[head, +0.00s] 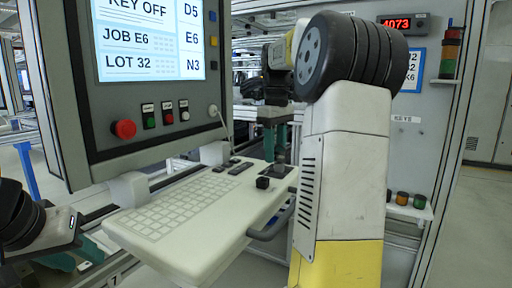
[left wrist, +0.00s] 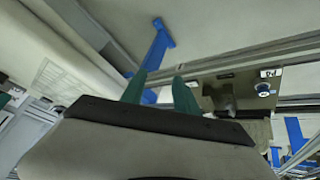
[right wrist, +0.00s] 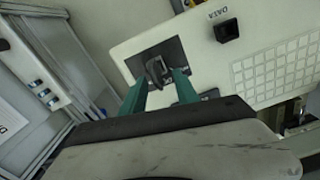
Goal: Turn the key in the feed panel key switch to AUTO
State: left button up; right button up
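The screen (head: 150,40) reads "KEY OFF". On the keyboard shelf (head: 190,240), a dark switch plate (head: 287,184) lies at the far right end. In the right wrist view a dark upright key (right wrist: 155,72) stands on that plate (right wrist: 136,64). My right gripper (head: 281,150) points down over the plate. Its green fingers (right wrist: 160,80) are apart, one on each side of the key; whether they touch it is unclear. My left gripper (left wrist: 160,85) is open and empty, low beside the shelf. The switch's position marks are too small to read.
A dark block (head: 263,183) labelled DATA stands on the shelf close to the plate. A red button (head: 124,129) and smaller buttons sit under the screen. A dark handle (head: 270,229) runs along the shelf's edge. A blue post (left wrist: 155,50) shows beyond my left fingers.

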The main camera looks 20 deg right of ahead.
aim_at(277, 161)
jog(key=shift+c, duration=0.5)
grip_shut()
jog(key=m, duration=0.5)
jog(key=shift+d, duration=0.25)
jog(key=c, duration=0.5)
grip_release()
jog(key=shift+d+m, duration=0.1)
jog(key=shift+m, duration=0.8)
jog(key=o, duration=1)
jog(key=shift+r, duration=0.2)
jog(key=shift+r, duration=3.35)
